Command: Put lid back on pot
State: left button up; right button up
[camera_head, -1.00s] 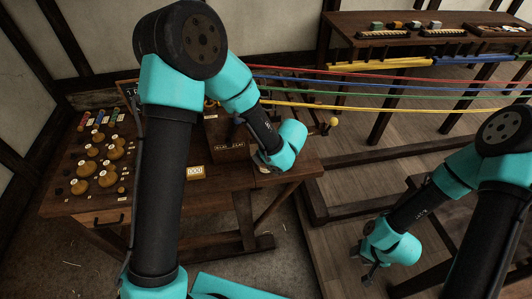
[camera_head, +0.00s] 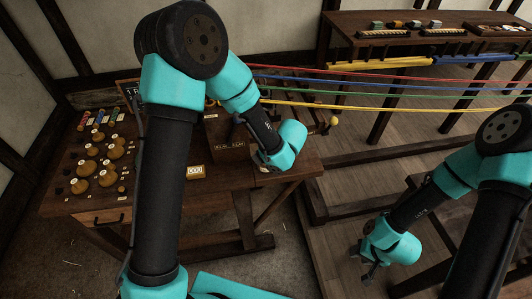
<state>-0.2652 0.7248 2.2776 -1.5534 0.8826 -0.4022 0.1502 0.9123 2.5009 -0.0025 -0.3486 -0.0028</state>
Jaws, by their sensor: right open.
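I cannot make out a pot or a lid with certainty. A dark box-like piece (camera_head: 226,140) with small pale lettering stands on the workbench (camera_head: 150,200), just left of my left wrist; I cannot tell if it is the pot. My left arm reaches over the bench, and its wrist is low at the bench's right end. Its fingers are too dark and too covered by the wrist to make out. My right gripper (camera_head: 368,270) is open and empty, hanging low above the floor at the lower right, well away from the bench.
Several round wooden pieces (camera_head: 108,179) and coloured spools (camera_head: 98,116) lie on the bench's left side. A small label (camera_head: 195,171) sits near the front. Coloured ropes (camera_head: 400,91) stretch right from the bench. A back table (camera_head: 350,30) holds trays and small blocks.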

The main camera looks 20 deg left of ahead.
pick_arm(q)
jog(key=o, duration=1.1)
jog(key=shift+o, duration=0.2)
jog(key=shift+w+r, duration=0.1)
jog(key=shift+r, duration=3.4)
grip_shut()
jog(key=shift+f, duration=2)
